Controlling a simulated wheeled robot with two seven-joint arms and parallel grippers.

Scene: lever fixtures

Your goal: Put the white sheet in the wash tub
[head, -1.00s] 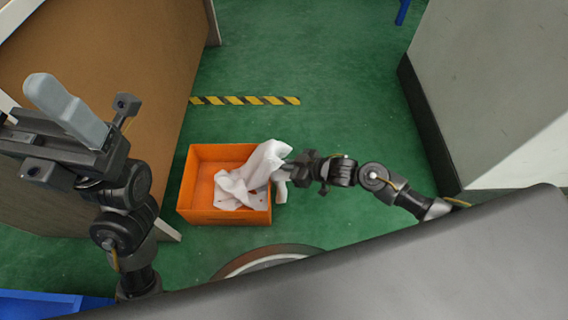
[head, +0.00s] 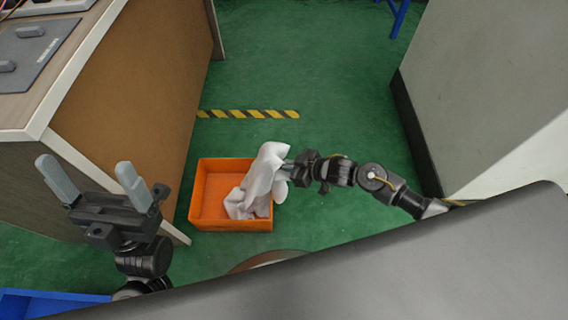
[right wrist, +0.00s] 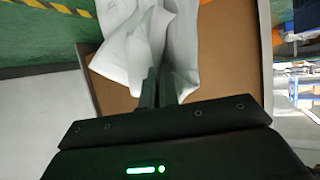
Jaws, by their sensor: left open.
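The white sheet (head: 258,184) is crumpled. Its lower part lies in the orange box (head: 202,209), and its upper part rises over the box's right side to my right gripper (head: 286,168). In the right wrist view the sheet (right wrist: 125,60) hangs at the fingertips. My right gripper's fingers (right wrist: 159,82) are close together with cloth between them. My left gripper (head: 96,178) is open and empty, with its fingers raised, left of the box and in front of the brown cabinet.
A brown cabinet (head: 140,90) with a worktop stands at the left, close to the box. A grey-white block (head: 480,90) stands at the right. Yellow-black tape (head: 248,114) marks the green floor, which is clear beyond the box. A blue object (head: 45,303) is at lower left.

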